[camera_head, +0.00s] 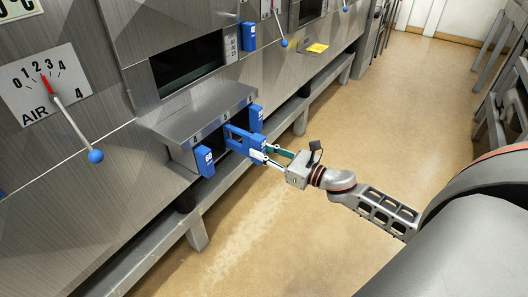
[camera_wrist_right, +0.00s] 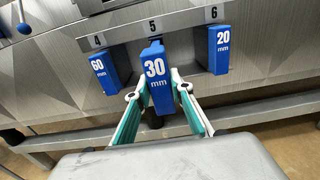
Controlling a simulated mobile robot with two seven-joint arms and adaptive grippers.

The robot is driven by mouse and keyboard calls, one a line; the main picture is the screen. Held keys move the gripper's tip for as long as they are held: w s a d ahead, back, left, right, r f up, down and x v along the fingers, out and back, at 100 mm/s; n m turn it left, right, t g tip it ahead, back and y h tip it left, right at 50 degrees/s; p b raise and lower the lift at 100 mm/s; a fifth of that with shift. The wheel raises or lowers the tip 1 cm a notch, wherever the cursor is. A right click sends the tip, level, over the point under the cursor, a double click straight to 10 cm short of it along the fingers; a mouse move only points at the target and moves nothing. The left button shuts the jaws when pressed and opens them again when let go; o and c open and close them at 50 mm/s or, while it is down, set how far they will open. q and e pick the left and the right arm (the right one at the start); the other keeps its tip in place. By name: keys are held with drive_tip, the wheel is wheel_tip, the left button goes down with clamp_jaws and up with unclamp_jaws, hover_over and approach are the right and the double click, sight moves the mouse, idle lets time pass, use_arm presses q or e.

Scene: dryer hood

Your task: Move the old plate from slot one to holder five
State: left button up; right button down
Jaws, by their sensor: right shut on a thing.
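My right gripper (camera_head: 262,147) is shut on a blue plate (camera_head: 240,139) at the steel holder box. In the right wrist view this plate reads "30 mm" (camera_wrist_right: 157,72) and sits under the number 5 on the holder rail (camera_wrist_right: 124,33). The green-sided fingers of the right gripper (camera_wrist_right: 159,92) are on either side of its lower part. The plate sticks out further than its neighbours in the head view. How deep it sits in holder five is hidden. I cannot make out slot one's label. My left gripper is not in view.
A "60 mm" blue plate (camera_wrist_right: 110,71) hangs under 4 and a "20 mm" plate (camera_wrist_right: 219,49) under 6, close on both sides. Another blue block (camera_head: 248,36) is on the machine higher up. A blue-knobbed AIR lever (camera_head: 95,156) projects at left.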

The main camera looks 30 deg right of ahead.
sight(237, 140)
drive_tip(key=shift+b+x, duration=0.4)
drive_tip(key=shift+x, duration=4.5)
drive_tip(key=c, duration=1.7)
unclamp_jaws()
drive_tip(key=shift+r, duration=0.15)
